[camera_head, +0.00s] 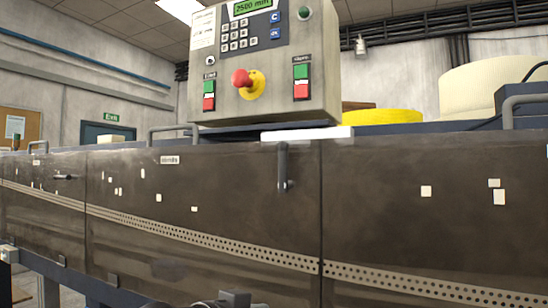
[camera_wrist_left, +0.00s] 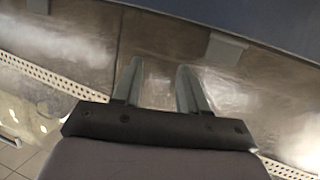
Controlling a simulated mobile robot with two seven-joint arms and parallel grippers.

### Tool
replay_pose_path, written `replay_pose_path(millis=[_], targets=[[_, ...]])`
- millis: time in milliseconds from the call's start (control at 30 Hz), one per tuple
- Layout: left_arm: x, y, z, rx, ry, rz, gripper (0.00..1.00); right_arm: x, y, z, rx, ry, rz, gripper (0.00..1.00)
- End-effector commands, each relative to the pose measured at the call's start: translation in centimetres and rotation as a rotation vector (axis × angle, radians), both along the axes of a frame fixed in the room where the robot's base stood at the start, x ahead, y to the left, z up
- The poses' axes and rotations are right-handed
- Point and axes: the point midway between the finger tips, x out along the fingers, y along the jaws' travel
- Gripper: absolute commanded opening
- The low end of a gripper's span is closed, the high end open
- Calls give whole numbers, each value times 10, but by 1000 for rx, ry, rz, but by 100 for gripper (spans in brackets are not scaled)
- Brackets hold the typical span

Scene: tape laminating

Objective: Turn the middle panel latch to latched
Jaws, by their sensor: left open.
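The middle panel (camera_head: 215,185) is a dark, see-through panel on the front of the machine, between two upright seams. Its latch (camera_head: 283,168) is a grey bar handle near the panel's upper right corner, with the bar pointing up and down. My left gripper (camera_wrist_left: 160,64) shows in the left wrist view with its two grey fingers apart and nothing between them. The fingers lie over a dark panel face; I cannot make out the latch there. A dark shape at the bottom of the head view may be part of my arm. My right gripper is not in view.
The left panel's handle (camera_head: 67,177) lies level. A control box (camera_head: 265,60) with a red emergency button (camera_head: 242,78) stands above the middle panel. A grab handle (camera_head: 172,130) juts from the top rail. A perforated strip (camera_head: 235,248) shows in the panels. The space before the latch looks clear.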

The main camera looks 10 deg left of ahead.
Motion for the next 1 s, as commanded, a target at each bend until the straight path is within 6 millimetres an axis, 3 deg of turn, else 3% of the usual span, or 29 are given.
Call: replay_pose_path(millis=[33, 267, 600, 800, 1000], targets=[[0, 0, 20, 3, -27, -2, 42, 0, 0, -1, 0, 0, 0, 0], [-11, 2, 99, 8, -103, 3, 42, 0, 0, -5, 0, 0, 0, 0], [-47, 10, 208, -5, -218, 32, 42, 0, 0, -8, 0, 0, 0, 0], [-65, 15, 246, -24, -260, 44, 42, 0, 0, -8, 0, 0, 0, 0], [-65, 13, 258, -31, -271, 44, 42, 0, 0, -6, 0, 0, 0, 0]])
